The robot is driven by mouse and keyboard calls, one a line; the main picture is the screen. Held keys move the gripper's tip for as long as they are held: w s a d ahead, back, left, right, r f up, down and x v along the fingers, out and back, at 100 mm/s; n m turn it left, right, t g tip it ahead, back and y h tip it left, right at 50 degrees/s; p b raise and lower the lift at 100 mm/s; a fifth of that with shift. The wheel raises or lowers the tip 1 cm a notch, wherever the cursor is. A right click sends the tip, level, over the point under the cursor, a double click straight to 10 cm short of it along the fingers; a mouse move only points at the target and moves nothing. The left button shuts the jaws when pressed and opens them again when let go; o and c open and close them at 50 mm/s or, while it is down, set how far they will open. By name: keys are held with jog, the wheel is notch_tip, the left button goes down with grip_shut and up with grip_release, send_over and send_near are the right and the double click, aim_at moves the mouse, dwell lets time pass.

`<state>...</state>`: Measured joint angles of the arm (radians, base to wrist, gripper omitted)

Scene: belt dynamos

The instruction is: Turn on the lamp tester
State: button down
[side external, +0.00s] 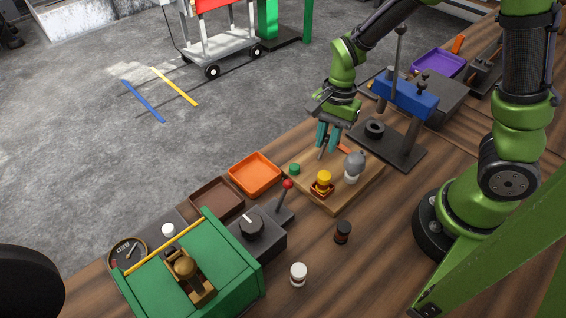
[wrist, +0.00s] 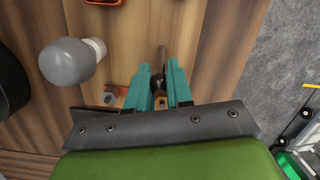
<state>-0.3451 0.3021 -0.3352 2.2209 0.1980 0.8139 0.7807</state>
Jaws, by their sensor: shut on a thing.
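The lamp tester appears to be the wooden board (side external: 335,200) on the bench. A grey, unlit bulb (side external: 355,161) stands on it in a white holder, and the bulb also shows at the left of the wrist view (wrist: 68,62). My gripper (side external: 326,147) is over the board's far edge, fingers pointing down, left of the bulb. In the wrist view, my gripper (wrist: 158,87) is shut on a thin dark lever (wrist: 162,56) with a rounded dark part between the fingertips. The fingers partly hide it, so its position is unclear.
A dark press with a blue head (side external: 404,96) stands close on the right. A red-knobbed lever (side external: 287,185) and orange tray (side external: 254,175) are left.

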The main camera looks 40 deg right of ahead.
jog(key=c, duration=1.1)
grip_release()
jog(key=d+r, duration=0.1)
jog(key=r, duration=1)
jog(key=d+r, duration=0.1)
jog(key=r, duration=0.4)
jog(key=shift+w+d+r, duration=0.2)
jog(key=shift+d+r, duration=0.15)
jog(key=s+r+n+t, duration=0.1)
jog(key=s+n+t, duration=0.1)
jog(key=n, duration=0.1)
jog(key=s+a+r+n+t, duration=0.1)
jog(key=s+n+t, duration=0.2)
jog(key=n, duration=0.1)
jog(key=s+r+n+t, duration=0.1)
jog(key=s+n+t, duration=0.1)
jog(key=s+n, duration=0.1)
jog(key=shift+s+a+r+n, duration=0.15)
jog(key=shift+a+n, duration=0.1)
jog(key=shift+n, duration=0.15)
